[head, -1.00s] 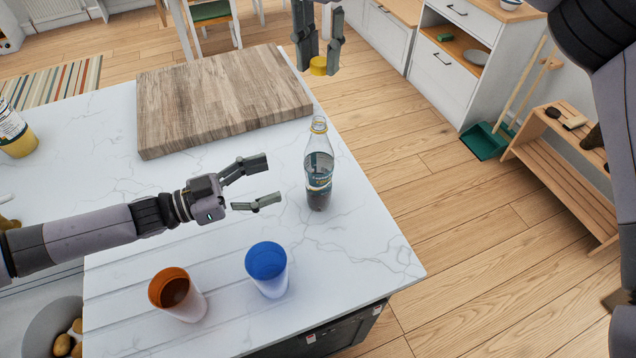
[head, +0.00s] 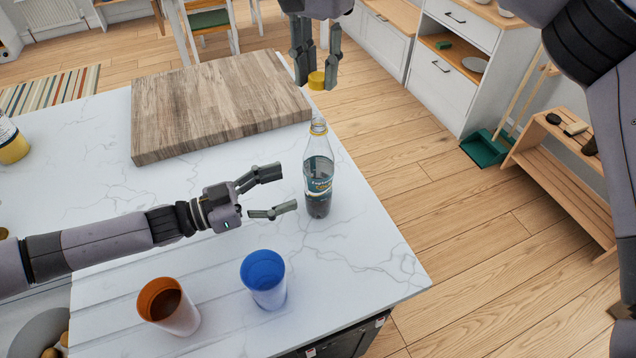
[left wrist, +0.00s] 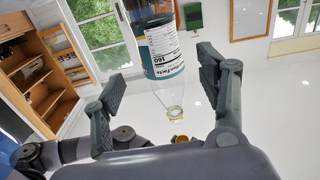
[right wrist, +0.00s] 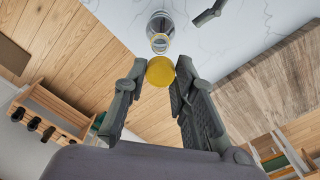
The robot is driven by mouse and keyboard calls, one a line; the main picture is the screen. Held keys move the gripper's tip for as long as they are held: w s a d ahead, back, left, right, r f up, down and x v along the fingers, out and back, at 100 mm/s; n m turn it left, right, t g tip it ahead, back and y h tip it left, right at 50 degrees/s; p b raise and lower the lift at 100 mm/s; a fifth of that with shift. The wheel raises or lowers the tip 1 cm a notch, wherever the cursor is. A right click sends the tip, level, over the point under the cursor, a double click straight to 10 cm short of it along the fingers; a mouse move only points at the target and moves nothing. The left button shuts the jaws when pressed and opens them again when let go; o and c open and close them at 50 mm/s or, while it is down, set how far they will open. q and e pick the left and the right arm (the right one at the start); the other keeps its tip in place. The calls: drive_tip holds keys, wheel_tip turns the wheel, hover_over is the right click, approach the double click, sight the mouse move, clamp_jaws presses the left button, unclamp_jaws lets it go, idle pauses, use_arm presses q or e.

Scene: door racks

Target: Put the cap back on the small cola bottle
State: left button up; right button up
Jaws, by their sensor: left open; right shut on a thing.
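The small cola bottle (head: 318,180) stands upright and uncapped on the white counter, with dark liquid low inside. My left gripper (head: 281,191) is open, its fingers just left of the bottle and pointing at it. In the left wrist view the bottle (left wrist: 163,50) shows between the open fingers, apart from them. My right gripper (head: 317,70) is above the bottle, shut on the yellow cap (head: 316,80). In the right wrist view the cap (right wrist: 160,71) sits between the fingertips, with the bottle (right wrist: 160,30) beyond it. A gap separates cap and bottle mouth.
A wooden cutting board (head: 220,105) lies behind the left gripper. A blue cup (head: 264,280) and an orange cup (head: 168,307) stand in front of it. The counter's right edge is close to the bottle.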

sight(318, 177)
use_arm(q)
drive_tip(key=x, duration=0.8)
drive_tip(key=shift+w+d, duration=0.15)
drive_tip(key=shift+d, duration=0.15)
clamp_jaws()
idle(0.5)
